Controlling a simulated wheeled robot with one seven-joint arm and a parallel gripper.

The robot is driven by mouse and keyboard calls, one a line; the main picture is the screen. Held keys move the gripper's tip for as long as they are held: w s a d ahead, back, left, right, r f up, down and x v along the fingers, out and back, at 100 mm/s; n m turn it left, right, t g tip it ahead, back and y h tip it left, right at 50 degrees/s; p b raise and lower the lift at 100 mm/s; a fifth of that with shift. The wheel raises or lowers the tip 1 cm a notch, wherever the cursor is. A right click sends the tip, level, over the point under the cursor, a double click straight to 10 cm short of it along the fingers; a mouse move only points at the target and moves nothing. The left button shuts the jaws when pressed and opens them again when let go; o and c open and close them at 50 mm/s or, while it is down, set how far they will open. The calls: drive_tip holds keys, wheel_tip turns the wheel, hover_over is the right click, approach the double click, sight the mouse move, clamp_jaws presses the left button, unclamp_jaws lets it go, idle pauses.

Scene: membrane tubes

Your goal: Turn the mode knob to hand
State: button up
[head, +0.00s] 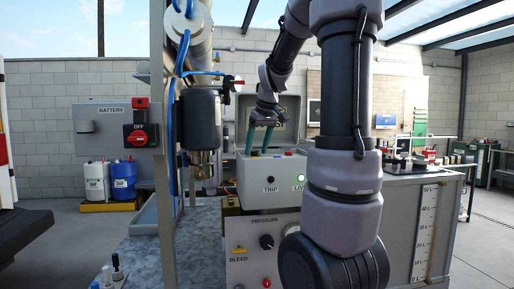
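No label reading "mode" or "hand" is legible, so I cannot tell which knob is the mode knob. A black knob (266,241) sits on the grey panel marked PRESSURE and BLEED, low in the middle. A red rotary switch (138,137) marked OFF is on the grey BATTERY box at the left. My gripper (258,153) points down at the pale TRIP/LIVE box (250,182), its two green fingers apart with nothing seen between them. I cannot tell whether the fingertips touch the box. My arm hides part of the box and panel on the right.
The pale box has a raised lid (289,103) behind my gripper and a lit green lamp. A grey post (157,220) with blue hoses and a black cylinder (201,120) stands left of my gripper. A tank with a litre scale (424,235) is at right.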

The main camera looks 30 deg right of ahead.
drive_tip(key=v, duration=1)
drive_tip(key=shift+s+r, duration=0.2)
drive_tip(key=shift+r, duration=0.15)
